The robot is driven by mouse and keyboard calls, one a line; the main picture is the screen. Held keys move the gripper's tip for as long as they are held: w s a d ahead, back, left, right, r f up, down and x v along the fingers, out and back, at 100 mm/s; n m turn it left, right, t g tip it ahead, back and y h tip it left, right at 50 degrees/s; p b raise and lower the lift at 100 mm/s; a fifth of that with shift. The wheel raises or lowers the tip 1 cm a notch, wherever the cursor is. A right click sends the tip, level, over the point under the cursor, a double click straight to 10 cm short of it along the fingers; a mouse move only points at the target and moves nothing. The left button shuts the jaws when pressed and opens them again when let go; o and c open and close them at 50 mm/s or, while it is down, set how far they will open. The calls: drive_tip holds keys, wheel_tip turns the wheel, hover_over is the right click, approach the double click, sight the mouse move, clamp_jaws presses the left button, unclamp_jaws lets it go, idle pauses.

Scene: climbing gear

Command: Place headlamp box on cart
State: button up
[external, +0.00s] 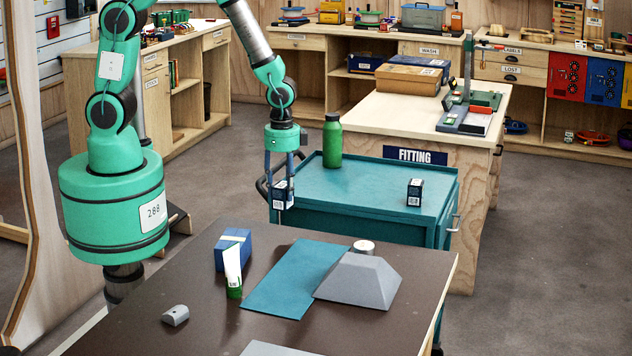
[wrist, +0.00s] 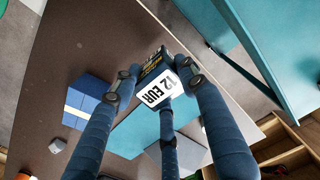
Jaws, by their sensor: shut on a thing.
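My gripper (external: 281,182) is shut on a small dark box (external: 283,197) with a white label. It holds the box up in the air, near the left end of the teal cart (external: 370,215). In the wrist view, the held box (wrist: 154,72) sits between the blue fingers of my gripper (wrist: 157,86), and its white face reads "12 EUR". I cannot read a product name on it. A similar small dark box (external: 415,191) stands upright on the right part of the cart top. A green bottle (external: 332,142) stands at the cart's back left.
The brown table (external: 210,325) in front holds a blue box (external: 233,249), a white and green tube (external: 233,272), a teal mat (external: 290,285) and a grey block (external: 362,282). The middle of the cart top is clear. A "FITTING" bench (external: 470,190) stands behind the cart.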

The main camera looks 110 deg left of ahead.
drive_tip(key=w+a+p, duration=0.3)
drive_tip(key=w+a, duration=0.6)
drive_tip(key=a, duration=0.4)
drive_tip(key=w+a+r+n+p, duration=0.1)
drive_tip(key=w+a+p, duration=0.2)
drive_tip(key=w+a, duration=0.7)
drive_tip(key=a, duration=0.3)
drive_tip(key=shift+r, duration=0.15)
drive_tip(key=shift+w, duration=0.15)
drive_tip(key=w+a+f, duration=0.1)
drive_tip(key=w+a, duration=0.7)
drive_tip(key=w, duration=0.5)
drive_tip(key=shift+w+f+p, duration=0.25)
drive_tip(key=shift+p, duration=0.05)
drive_tip(key=shift+f, duration=0.1)
drive_tip(key=shift+f, duration=1.65)
drive_tip(key=shift+f, duration=0.1)
